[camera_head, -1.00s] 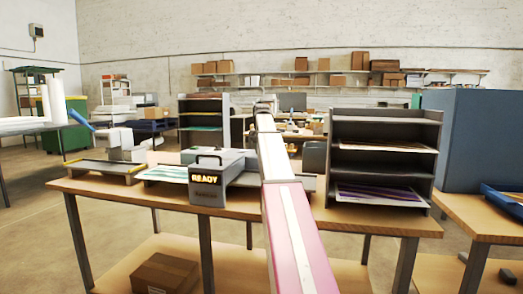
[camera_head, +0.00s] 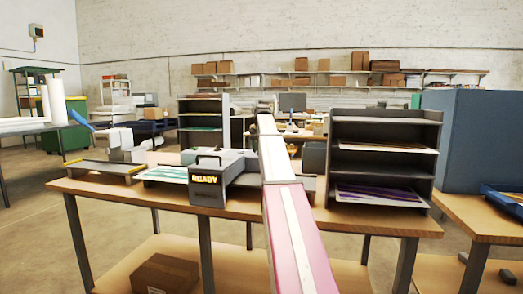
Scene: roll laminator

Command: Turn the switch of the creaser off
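A grey box-shaped machine (camera_head: 213,178) with a dark carry handle on top stands on the wooden table. Its front display (camera_head: 206,179) reads READY in yellow. I cannot tell from a label whether this is the creaser, and I can make out no switch on it. A smaller white and grey device (camera_head: 122,148) with a blue lever (camera_head: 82,121) stands to its left on a dark flat base. My pink and white arm reaches up the middle of the picture, just right of the grey machine, and hides part of the table behind it. My gripper does not show.
The wooden table (camera_head: 110,191) has free room along its front edge. A dark shelf unit (camera_head: 387,155) with printed sheets stands right of my arm. A tall blue-grey block (camera_head: 487,140) is at far right. A cardboard box (camera_head: 165,273) lies on the lower shelf.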

